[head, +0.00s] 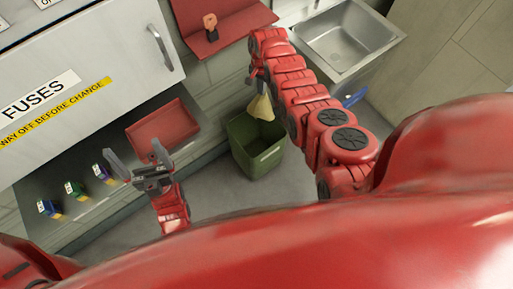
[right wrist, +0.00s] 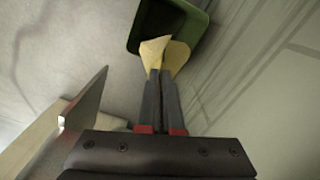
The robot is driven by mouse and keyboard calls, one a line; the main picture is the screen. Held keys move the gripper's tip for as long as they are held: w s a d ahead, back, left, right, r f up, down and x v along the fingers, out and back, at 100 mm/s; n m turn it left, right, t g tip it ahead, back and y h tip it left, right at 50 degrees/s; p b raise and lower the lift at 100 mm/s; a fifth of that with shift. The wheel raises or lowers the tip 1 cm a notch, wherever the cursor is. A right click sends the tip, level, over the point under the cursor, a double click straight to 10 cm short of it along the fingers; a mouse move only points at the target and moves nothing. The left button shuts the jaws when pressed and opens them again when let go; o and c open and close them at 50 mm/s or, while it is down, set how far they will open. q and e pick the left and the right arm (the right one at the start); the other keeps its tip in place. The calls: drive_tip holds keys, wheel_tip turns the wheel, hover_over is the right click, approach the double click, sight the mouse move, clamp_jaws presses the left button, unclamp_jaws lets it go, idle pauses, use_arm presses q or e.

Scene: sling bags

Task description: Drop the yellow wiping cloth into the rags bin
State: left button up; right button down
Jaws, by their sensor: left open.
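The yellow wiping cloth (head: 262,106) hangs from my right gripper (head: 257,82), over the opening of the green rags bin (head: 262,163) in the head view. In the right wrist view the fingers of my right gripper (right wrist: 160,75) are shut on the cloth (right wrist: 154,52), which spreads out on both sides of the fingertips. The dark opening of the bin shows beyond the cloth, with its green rim (right wrist: 204,35). My left gripper (head: 130,165) is open and empty, near the red tray. The inside bottom of the bin is hidden.
A red tray (head: 163,133) and several small coloured items (head: 74,189) lie on the shelf at left. A grey cabinet labelled FUSES (head: 100,60) stands above it. A red panel (head: 225,28) and a metal sink (head: 345,40) are at the back. Floor around the bin is clear.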

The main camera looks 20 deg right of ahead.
wheel_tip(320, 180, down, 35)
drive_tip(key=b, duration=3.3)
drive_tip(key=shift+r, duration=0.2)
drive_tip(key=shift+w, duration=0.1)
drive_tip(key=c, duration=1.5)
unclamp_jaws()
drive_tip(key=o, duration=1.1)
drive_tip(key=shift+o, duration=0.2)
drive_tip(key=o, duration=0.4)
drive_tip(key=shift+c, duration=0.2)
